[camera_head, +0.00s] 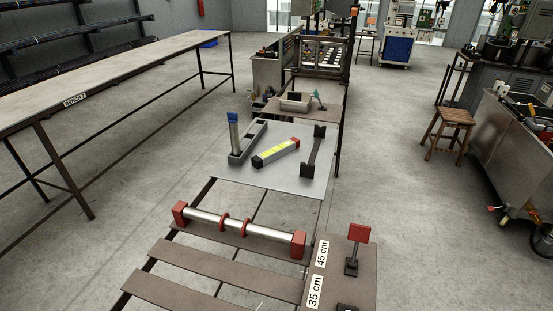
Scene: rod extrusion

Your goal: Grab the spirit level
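What looks like the spirit level (276,152) is a short yellow bar with a red end at the upper right and a dark end at the lower left. It lies at a slant on a light grey plate (262,183) in the middle of the view. A grey tray-like holder (250,144) with an upright blue-topped cylinder (233,132) is to its left, and a dark bracket-like piece (312,152) is to its right. Small gaps separate it from both. My gripper is not in view.
Nearer, a shiny rod (240,229) with red end blocks lies across brown slats. A brown board (332,275) marked 35 cm and 45 cm carries a red-topped stop (358,234). A long bench (120,75) stands left, a stool (450,128) right.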

